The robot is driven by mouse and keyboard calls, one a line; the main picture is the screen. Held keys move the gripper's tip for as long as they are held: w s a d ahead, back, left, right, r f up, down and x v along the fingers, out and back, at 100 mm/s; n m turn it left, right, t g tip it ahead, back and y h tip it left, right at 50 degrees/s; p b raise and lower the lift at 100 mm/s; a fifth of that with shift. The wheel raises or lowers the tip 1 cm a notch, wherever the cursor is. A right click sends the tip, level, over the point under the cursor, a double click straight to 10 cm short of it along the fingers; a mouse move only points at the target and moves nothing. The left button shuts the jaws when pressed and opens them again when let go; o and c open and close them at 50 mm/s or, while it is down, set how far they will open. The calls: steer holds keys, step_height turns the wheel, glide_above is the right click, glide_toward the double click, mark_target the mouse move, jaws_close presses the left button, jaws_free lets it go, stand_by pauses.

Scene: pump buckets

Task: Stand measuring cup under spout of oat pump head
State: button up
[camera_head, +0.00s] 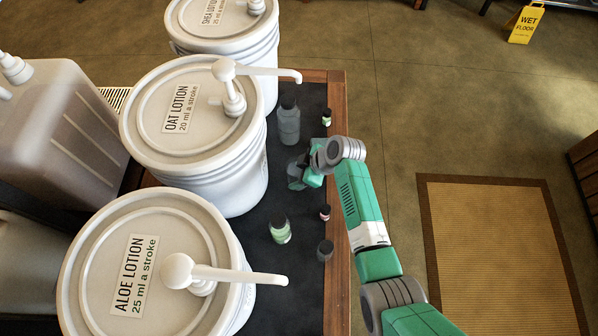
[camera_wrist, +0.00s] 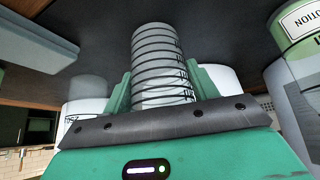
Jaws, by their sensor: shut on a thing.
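The clear measuring cup (camera_head: 294,171) shows partly behind my gripper (camera_head: 309,176) in the head view, over the dark mat. In the wrist view, the ribbed, marked cup (camera_wrist: 162,62) stands between the two green fingers of my gripper (camera_wrist: 163,88), which is shut on it. I cannot tell whether its base touches the mat. The oat lotion bucket (camera_head: 150,135) stands to the left with its white pump head (camera_head: 224,70). The spout (camera_head: 280,73) points right over the mat, its tip (camera_head: 298,78) farther back than the cup and apart from it.
A grey bottle (camera_head: 289,122) stands between the cup and the spout in the head view. Small bottles (camera_head: 280,231) (camera_head: 325,251) (camera_head: 326,118) stand along the mat. The aloe bucket (camera_head: 100,280) is nearer, the shea bucket (camera_head: 222,35) farther. A wooden edge (camera_head: 338,290) bounds the right.

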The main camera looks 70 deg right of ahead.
steer(key=shift+f, duration=0.15)
steer(key=o, duration=0.9)
steer(key=shift+o, duration=0.2)
steer(key=shift+r, duration=0.4)
steer(key=p+v, duration=0.1)
steer(key=v, duration=1)
steer(key=shift+s+r+p, duration=0.25)
steer(key=shift+p, duration=0.1)
